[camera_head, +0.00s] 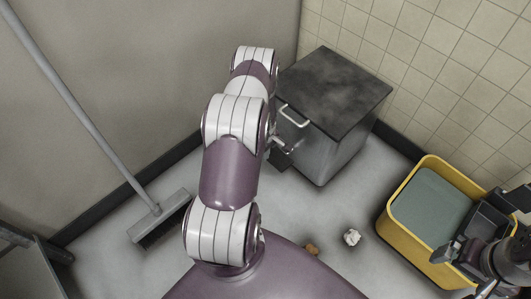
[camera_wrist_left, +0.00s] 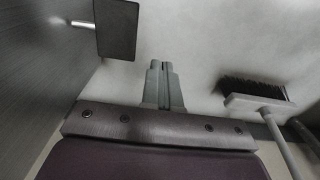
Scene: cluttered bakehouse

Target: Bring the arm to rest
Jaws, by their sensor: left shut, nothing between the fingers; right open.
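My left arm (camera_head: 230,170), purple and white, reaches up the middle of the head view, bent at its joints and held over the floor beside the grey cabinet. Its gripper is mostly hidden behind the arm there. In the left wrist view the left gripper (camera_wrist_left: 162,68) shows with its two grey fingers together and nothing between them. My right gripper (camera_head: 452,250) is at the lower right of the head view, dark, open, and over or beside the yellow bin; part of it is cut off by the frame edge.
The grey cabinet (camera_head: 335,145) with a dark top stands in the corner, close to my left arm. A yellow bin (camera_head: 397,235) is at right. A broom (camera_head: 158,220) leans on the left wall. Crumpled paper (camera_head: 352,237) and a brown scrap (camera_head: 312,248) lie on the floor.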

